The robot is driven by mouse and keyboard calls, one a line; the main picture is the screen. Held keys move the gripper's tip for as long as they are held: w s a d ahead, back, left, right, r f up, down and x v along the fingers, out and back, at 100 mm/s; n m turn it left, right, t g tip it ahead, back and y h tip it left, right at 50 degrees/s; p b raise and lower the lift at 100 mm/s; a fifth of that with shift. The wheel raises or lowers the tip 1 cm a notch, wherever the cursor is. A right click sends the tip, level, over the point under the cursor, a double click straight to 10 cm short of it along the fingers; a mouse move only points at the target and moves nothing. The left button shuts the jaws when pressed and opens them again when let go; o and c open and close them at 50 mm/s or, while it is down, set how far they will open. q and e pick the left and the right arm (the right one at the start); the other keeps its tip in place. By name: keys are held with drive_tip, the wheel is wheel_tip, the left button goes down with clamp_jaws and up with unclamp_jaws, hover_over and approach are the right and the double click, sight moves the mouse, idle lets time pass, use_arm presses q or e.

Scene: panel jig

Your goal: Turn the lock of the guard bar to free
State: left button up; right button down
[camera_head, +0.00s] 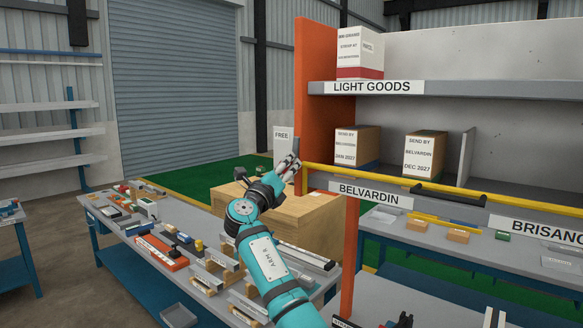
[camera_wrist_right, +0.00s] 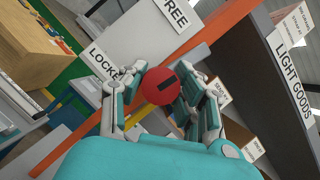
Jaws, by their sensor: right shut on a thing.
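The lock is a red round knob with a black mark (camera_wrist_right: 161,86), in the right wrist view. My right gripper (camera_wrist_right: 166,92) has its fingers on both sides of the knob and is shut on it. The black mark lies at a slant; I cannot tell which label it points to. A FREE label (camera_wrist_right: 175,12) is above the knob and a partly covered LOCKED label (camera_wrist_right: 103,64) is to its left. In the head view my right gripper (camera_head: 289,165) is at the orange post, by the left end of the yellow guard bar (camera_head: 350,175), and hides the knob. My left gripper is not seen.
The orange shelf post (camera_head: 316,90) stands right beside the gripper. Boxes (camera_head: 425,153) stand on the shelf behind the bar.

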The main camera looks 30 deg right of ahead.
drive_tip(key=shift+n, duration=0.5)
drive_tip(key=c, duration=0.9)
unclamp_jaws()
drive_tip(key=shift+s+a+f, duration=0.2)
drive_tip(key=shift+s+a, duration=0.05)
drive_tip(key=shift+a, duration=0.1)
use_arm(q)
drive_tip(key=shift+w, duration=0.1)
use_arm(e)
drive_tip(key=v, duration=1.1)
drive_tip(key=shift+s+d, duration=0.1)
